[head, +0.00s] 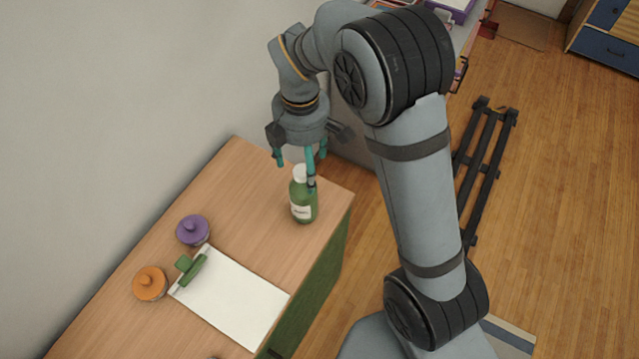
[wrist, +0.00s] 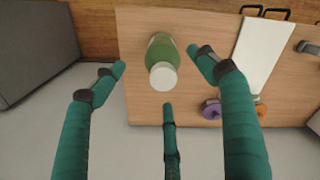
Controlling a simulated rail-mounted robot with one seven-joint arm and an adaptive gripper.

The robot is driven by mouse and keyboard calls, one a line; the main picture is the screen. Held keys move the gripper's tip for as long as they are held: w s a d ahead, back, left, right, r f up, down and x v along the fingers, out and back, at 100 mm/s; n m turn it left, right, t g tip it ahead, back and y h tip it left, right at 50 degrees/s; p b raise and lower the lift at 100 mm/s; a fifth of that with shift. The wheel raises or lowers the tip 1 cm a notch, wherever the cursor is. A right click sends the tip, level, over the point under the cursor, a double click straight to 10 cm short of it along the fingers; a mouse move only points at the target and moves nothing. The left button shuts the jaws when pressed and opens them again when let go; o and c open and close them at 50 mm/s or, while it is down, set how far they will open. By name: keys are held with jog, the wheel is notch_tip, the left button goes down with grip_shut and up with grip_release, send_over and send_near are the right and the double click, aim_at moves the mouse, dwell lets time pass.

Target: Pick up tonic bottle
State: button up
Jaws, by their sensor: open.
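The tonic bottle is a green bottle (head: 304,201) with a white cap and a pale label. It stands upright near the right end of the wooden-topped cabinet in the head view. In the wrist view the bottle (wrist: 161,58) is seen from above, cap toward the camera, between the outer teal fingers. My gripper (head: 300,172) points down just above and around the cap in the picture, and one finger overlaps the bottle's upper right side. In the wrist view my gripper (wrist: 162,82) has its fingers spread wide with nothing held. I cannot tell whether any finger touches the bottle.
A white clipboard (head: 232,300) with a green clip lies on the cabinet top (head: 240,195). A purple lidded jar (head: 193,230) and an orange one (head: 150,283) stand to its left. A wall runs behind the cabinet. The top around the bottle is clear.

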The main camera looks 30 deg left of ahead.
aim_at(302, 173)
jog(key=f, duration=0.2)
jog(key=s+f, duration=0.1)
jog(key=f, duration=0.1)
jog(key=shift+f, duration=0.2)
jog(key=shift+w+a+f+p, duration=0.15)
jog(key=shift+f+p, duration=0.4)
jog(key=shift+f, duration=0.9)
jog(key=shift+w+a+f+p, duration=0.15)
jog(key=shift+f+p, duration=0.4)
jog(key=shift+f, duration=0.85)
jog(key=shift+c, duration=0.5)
jog(key=c, duration=1.6)
jog(key=shift+c, duration=0.4)
jog(key=shift+r, duration=0.1)
